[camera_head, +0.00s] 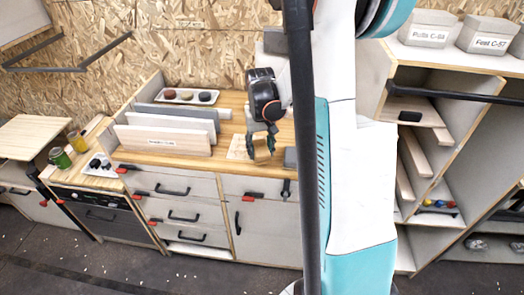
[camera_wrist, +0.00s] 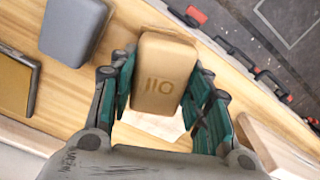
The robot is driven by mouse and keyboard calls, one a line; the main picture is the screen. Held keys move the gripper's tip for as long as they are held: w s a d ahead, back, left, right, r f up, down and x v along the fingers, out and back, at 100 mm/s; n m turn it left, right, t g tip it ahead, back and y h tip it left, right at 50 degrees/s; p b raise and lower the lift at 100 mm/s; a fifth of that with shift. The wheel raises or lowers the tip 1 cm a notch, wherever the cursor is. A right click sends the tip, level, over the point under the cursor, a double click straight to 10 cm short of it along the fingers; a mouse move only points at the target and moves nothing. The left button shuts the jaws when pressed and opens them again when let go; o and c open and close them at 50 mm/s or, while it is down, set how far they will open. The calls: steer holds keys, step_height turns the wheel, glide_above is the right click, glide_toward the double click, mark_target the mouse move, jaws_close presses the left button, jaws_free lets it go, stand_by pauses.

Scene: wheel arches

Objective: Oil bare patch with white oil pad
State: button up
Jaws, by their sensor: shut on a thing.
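My gripper (camera_wrist: 160,100) is shut on a tan block-shaped pad (camera_wrist: 162,65) with dark marking that looks like OIL upside down. It looks tan rather than white. In the head view my gripper (camera_head: 262,145) hangs low over the wooden worktop (camera_head: 180,165), and the pad shows only as a small tan piece at the fingers. In the wrist view a pale patch (camera_wrist: 152,125) shows below the pad, partly hidden by the fingers. I cannot tell whether the pad touches it.
A grey block (camera_wrist: 72,30) lies beside the gripper, and a dark-edged brown panel (camera_wrist: 15,82) lies farther left. Upright panels (camera_head: 160,140) stand left of the gripper.

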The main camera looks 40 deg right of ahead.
mark_target(260, 147)
steer(key=shift+r+p, duration=1.3)
steer(key=shift+r, duration=1.05)
